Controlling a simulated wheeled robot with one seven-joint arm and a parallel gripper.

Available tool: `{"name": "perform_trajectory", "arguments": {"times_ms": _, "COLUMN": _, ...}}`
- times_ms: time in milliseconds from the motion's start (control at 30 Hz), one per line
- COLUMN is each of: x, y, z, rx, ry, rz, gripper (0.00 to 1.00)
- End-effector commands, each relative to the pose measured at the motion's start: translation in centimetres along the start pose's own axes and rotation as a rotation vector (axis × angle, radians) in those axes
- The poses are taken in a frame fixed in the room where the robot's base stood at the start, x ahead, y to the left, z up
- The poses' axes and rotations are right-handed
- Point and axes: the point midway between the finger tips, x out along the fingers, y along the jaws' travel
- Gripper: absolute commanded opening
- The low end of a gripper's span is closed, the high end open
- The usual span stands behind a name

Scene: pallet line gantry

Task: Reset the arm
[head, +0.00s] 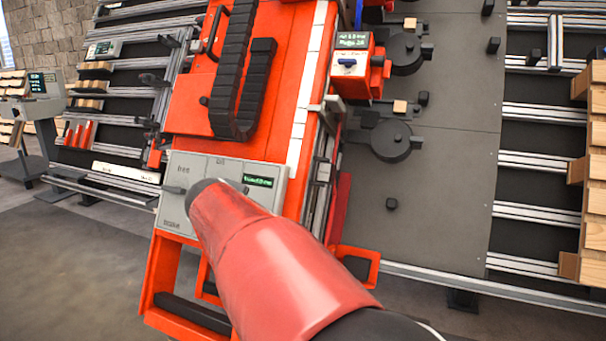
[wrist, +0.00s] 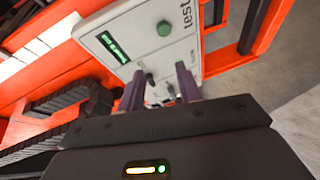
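A light grey control panel (head: 218,172) sits on the front of the orange gantry. My red arm covers the panel's lower right and hides my gripper there. In the wrist view the panel (wrist: 140,48) shows the display (wrist: 114,47), a round green button (wrist: 163,29) and the label "test". My gripper (wrist: 160,82) points at the panel with its two purple fingers apart. Small dark parts show between the fingers; I cannot tell whether they touch.
A black cable chain (head: 238,75) lies on the orange gantry deck. A red-and-white box with a display (head: 352,68) stands to its right, beside a grey plate (head: 450,190) with dark round fixtures. Stacked wooden pallets (head: 596,170) stand far right. Open floor (head: 80,270) lies at lower left.

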Motion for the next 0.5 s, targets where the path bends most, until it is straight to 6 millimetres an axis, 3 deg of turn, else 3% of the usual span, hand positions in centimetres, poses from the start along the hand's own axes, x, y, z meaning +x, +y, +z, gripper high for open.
{"name": "perform_trajectory", "arguments": {"times_ms": 267, "x": -1.0, "y": 1.6, "z": 10.8, "rx": 0.271, "ry": -0.113, "rz": -0.12, "gripper": 0.35}}
{"name": "perform_trajectory", "arguments": {"times_ms": 367, "x": -2.9, "y": 1.5, "z": 16.0, "rx": 0.417, "ry": -0.165, "rz": -0.177, "gripper": 0.35}}
{"name": "perform_trajectory", "arguments": {"times_ms": 500, "x": -7.8, "y": 0.1, "z": 23.3, "rx": 0.649, "ry": -0.238, "rz": -0.254, "gripper": 0.35}}
